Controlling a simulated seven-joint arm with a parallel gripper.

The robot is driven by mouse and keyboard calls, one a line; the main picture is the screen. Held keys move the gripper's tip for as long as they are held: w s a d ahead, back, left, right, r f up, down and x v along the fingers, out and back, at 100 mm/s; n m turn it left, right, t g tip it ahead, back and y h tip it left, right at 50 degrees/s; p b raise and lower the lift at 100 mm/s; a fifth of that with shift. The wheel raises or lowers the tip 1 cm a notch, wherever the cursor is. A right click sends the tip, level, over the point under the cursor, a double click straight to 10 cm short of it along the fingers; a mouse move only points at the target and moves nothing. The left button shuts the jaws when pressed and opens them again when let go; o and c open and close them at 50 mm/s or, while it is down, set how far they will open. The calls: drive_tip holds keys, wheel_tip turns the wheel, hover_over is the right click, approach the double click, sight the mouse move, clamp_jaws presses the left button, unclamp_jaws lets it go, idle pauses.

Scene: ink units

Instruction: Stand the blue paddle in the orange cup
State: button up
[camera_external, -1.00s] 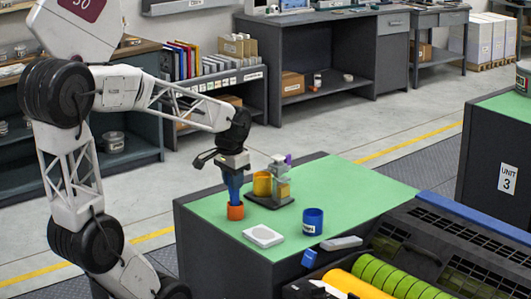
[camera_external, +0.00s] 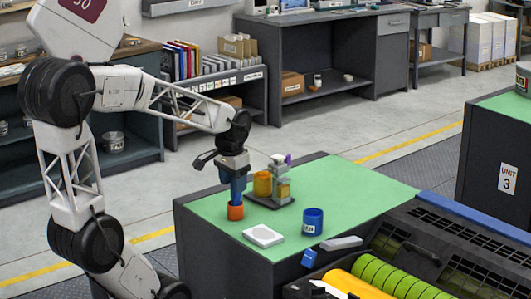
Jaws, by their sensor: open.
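The small orange cup (camera_external: 235,212) stands on the green bench top near its left edge. The blue paddle (camera_external: 237,190) is upright, its lower end inside the orange cup and its upper part up at my gripper. My gripper (camera_external: 236,178) points down right over the cup, open, with its fingers around or beside the paddle's upper part. The view is too small to show whether a finger still touches the paddle. The paddle's bottom is hidden by the cup wall.
A grey stand with yellow containers (camera_external: 263,184) is close to the right of my gripper. A white square dish (camera_external: 263,236) and a blue cup (camera_external: 312,222) stand nearer the front. A grey block (camera_external: 341,243) lies by the front edge. The green top's right part is clear.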

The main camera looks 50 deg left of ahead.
wheel_tip(320, 180, up, 8)
drive_tip(key=shift+s+d+f, duration=0.15)
drive_tip(key=shift+s+d, duration=0.05)
drive_tip(key=shift+s, duration=0.2)
idle(0.8)
drive_tip(key=s+d+f, duration=0.2)
drive_tip(key=d+f, duration=0.1)
drive_tip(key=d, duration=0.2)
drive_tip(key=s+d+f+t, duration=0.1)
drive_tip(key=s+d+f, duration=0.2)
drive_tip(key=d, duration=0.3)
drive_tip(key=shift+d+m+h, duration=0.2)
drive_tip(key=shift+m+h, duration=0.2)
idle(0.9)
